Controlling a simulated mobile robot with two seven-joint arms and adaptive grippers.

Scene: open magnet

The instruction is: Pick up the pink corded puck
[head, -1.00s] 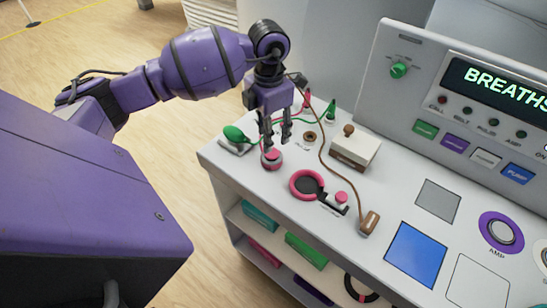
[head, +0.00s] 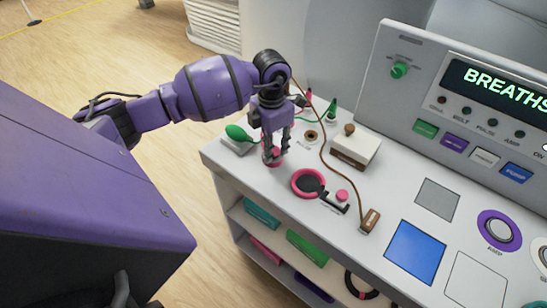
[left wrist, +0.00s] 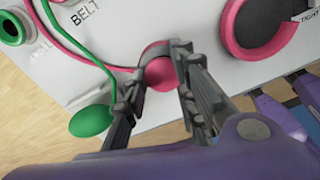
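The pink corded puck (head: 270,159) stands near the left end of the white console top. In the left wrist view its round pink top (left wrist: 160,73) shows between my fingers, and a pink cord runs from it toward the upper left. My left gripper (head: 277,153) points down over the puck with a finger on each side. In the left wrist view the fingers (left wrist: 158,70) are spread about as wide as the puck. Firm contact on both sides is not visible. The fingers hide part of the puck.
A green bulb (head: 236,132) lies just left of the puck. A pink ring (head: 296,188) with a dark centre lies to its right. A brown cord (head: 324,150) crosses behind my gripper to a brown plug (head: 370,219). A white box with a brown knob (head: 356,150) stands behind.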

